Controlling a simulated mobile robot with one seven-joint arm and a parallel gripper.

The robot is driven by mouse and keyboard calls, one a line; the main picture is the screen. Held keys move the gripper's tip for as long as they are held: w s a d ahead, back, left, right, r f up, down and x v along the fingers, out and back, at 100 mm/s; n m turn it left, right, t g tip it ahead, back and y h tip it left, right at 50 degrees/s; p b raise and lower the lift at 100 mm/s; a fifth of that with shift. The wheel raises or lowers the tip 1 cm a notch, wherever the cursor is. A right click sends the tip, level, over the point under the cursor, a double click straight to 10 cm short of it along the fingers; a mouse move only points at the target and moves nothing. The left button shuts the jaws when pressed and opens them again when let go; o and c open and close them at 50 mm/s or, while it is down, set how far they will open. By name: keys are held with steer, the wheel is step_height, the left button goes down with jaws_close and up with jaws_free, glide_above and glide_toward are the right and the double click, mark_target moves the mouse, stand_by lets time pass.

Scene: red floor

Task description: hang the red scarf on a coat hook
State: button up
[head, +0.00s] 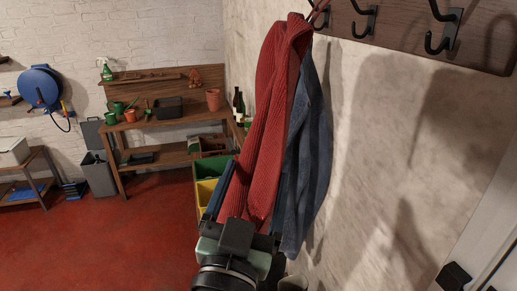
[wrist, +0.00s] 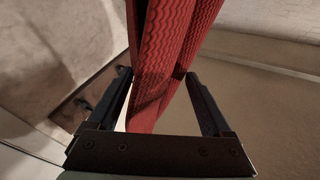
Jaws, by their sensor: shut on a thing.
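The red knitted scarf (head: 270,110) hangs down beside the wall, its folded top close to the leftmost coat hook (head: 321,18). A thin red loop shows at that hook; I cannot tell whether it is over it. My gripper (head: 250,190) is at the scarf's lower part, with a dark finger on either side. In the wrist view the scarf (wrist: 165,50) runs up between the fingers of my gripper (wrist: 158,80), which is shut on it. Two more black hooks, a middle one (head: 364,22) and a right one (head: 443,30), are bare.
A blue-grey cloth (head: 308,150) hangs right behind the scarf. The dark wooden hook board (head: 480,40) is on the wall. Green and yellow bins (head: 207,190) and a wooden workbench (head: 165,120) stand beyond. The red floor (head: 110,240) at left is clear.

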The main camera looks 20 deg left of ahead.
steer(key=shift+r, duration=0.85)
steer(key=shift+s, duration=0.2)
steer(key=shift+r, duration=0.1)
